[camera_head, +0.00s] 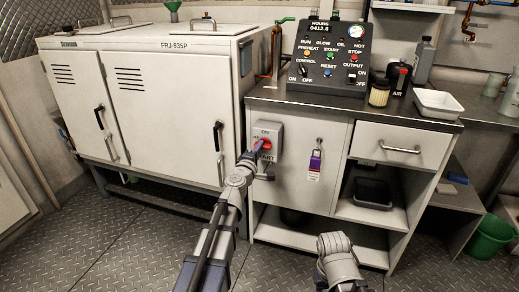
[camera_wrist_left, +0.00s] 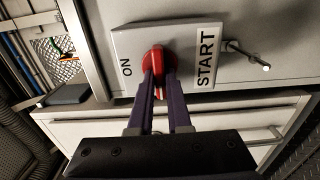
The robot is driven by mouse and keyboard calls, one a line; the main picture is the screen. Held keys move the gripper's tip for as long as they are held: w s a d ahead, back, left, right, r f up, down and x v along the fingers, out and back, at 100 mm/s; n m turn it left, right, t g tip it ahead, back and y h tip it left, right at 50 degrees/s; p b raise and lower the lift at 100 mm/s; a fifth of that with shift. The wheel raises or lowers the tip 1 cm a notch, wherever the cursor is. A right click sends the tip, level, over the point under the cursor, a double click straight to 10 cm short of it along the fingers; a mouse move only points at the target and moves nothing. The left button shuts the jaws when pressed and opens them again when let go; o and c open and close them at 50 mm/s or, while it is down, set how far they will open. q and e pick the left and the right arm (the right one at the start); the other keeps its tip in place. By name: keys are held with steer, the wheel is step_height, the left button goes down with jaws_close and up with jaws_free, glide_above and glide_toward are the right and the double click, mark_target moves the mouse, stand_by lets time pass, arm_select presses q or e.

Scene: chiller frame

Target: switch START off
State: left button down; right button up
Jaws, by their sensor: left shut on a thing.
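The START switch box (camera_head: 272,131) is a grey plate on the left part of the cabinet front, with a red rotary knob. In the left wrist view the plate (camera_wrist_left: 188,48) shows "ON" on one side of the red knob (camera_wrist_left: 158,57) and "START" on the other. My left gripper (camera_head: 262,146) is at the knob; in the left wrist view its purple fingers (camera_wrist_left: 159,78) are shut on the knob from both sides. The fingers hide part of the knob, so its exact pointing is hard to tell.
A control panel (camera_head: 330,58) stands on the cabinet above. A purple padlock (camera_head: 315,161) with a tag hangs right of the switch. The white chiller unit (camera_head: 165,95) is to the left. In the wrist view a metal rod (camera_wrist_left: 248,56) sticks out beside the plate.

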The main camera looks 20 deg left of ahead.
stand_by(0.4)
arm_select(q)
steer(key=c, duration=0.9)
jaws_free()
steer(key=shift+o, duration=0.2)
steer(key=shift+s, duration=0.1)
steer(key=s, duration=0.7)
steer(key=shift+s+a, duration=0.15)
steer(key=shift+s, duration=0.2)
